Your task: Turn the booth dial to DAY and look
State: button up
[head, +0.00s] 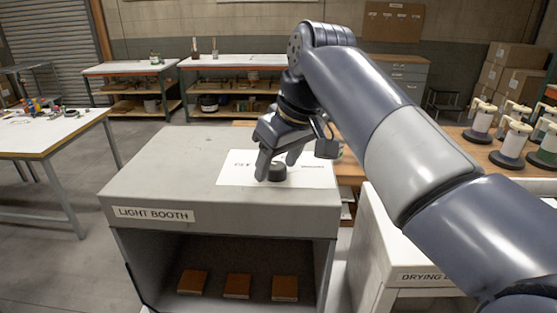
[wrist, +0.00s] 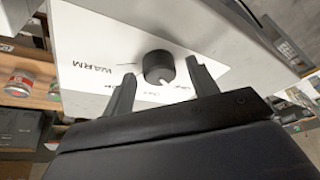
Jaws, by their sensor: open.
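The light booth (head: 160,185) is a grey box with its open dark front facing me. Its dial (head: 277,173) is a black knob on a white label card on the booth top. In the wrist view the knob (wrist: 158,67) has a white pointer at its lower right side. WARM reads at the card's left; the other words are small or partly hidden, so I cannot tell which mark the pointer meets. My gripper (head: 276,166) is open at the dial. Its fingers (wrist: 160,72) stand on either side of the knob, with gaps visible in the wrist view.
Several brown blocks, one of them in the middle (head: 237,286), lie inside the booth. A white drying unit (head: 400,262) stands at the right. Spools or pots with pale handles (head: 511,145) stand on a wooden bench behind it. A white table (head: 50,135) is at the left.

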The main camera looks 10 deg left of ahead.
jog(key=shift+c, duration=0.5)
jog(key=c, duration=0.9)
jog(key=shift+r+m, duration=0.1)
jog(key=shift+m, duration=0.2)
jog(key=m+t+h+p, duration=0.1)
jog(key=m+p, duration=0.1)
jog(key=m, duration=0.1)
jog(key=shift+s+a+r, duration=0.1)
jog(key=shift+a, duration=0.05)
jog(key=shift+m+t+h+p, duration=0.3)
jog(key=shift+m+h+p, duration=0.65)
jog(key=shift+m, duration=1.05)
jog(key=o, duration=1)
